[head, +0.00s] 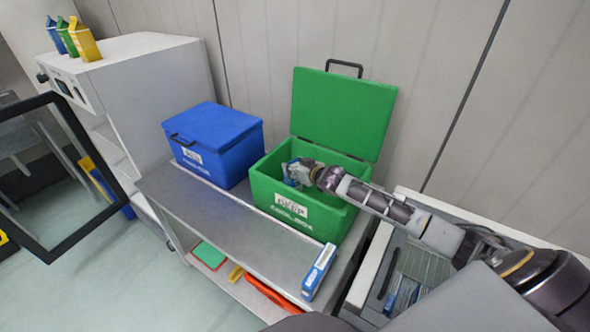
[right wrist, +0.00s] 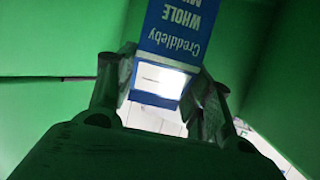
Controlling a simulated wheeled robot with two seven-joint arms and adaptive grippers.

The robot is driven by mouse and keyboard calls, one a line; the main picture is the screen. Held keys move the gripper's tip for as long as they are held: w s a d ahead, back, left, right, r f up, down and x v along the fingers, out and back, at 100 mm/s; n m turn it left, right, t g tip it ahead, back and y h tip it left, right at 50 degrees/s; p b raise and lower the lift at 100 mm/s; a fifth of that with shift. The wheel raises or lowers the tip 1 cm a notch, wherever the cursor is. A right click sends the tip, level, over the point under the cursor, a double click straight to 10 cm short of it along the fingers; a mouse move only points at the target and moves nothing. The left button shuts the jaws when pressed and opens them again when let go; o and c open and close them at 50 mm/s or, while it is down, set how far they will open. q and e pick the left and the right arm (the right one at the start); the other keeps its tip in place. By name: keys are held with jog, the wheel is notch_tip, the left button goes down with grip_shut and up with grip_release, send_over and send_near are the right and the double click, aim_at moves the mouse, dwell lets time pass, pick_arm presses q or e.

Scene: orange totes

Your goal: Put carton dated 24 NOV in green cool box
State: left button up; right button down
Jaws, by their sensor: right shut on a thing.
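The green cool box (head: 285,208) stands on the metal table with its lid (head: 342,113) raised. My right gripper (head: 303,173) is inside the box opening. It is shut on a blue and white carton (head: 291,174). In the right wrist view the carton (right wrist: 178,40) reads "Creddleby WHOLE" and sits between my fingers (right wrist: 160,88), with the green walls around it. Its date does not show. A second blue and white carton (head: 319,272) is at the front right edge of the table. My left gripper is out of view.
A closed blue cool box (head: 213,145) stands left of the green one. Bare table (head: 205,208) lies in front. An open container (head: 395,262) with blue items is at right. Several cartons (head: 85,42) top the white cabinet (head: 140,75), whose dark-framed door (head: 88,148) is open.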

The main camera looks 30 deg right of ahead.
jog(key=shift+f, duration=0.55)
jog(key=c, duration=0.6)
grip_release()
jog(key=shift+s, duration=0.1)
jog(key=v, duration=0.7)
jog(key=shift+s+b, duration=0.2)
jog(key=shift+b, duration=0.1)
dwell(0.4)
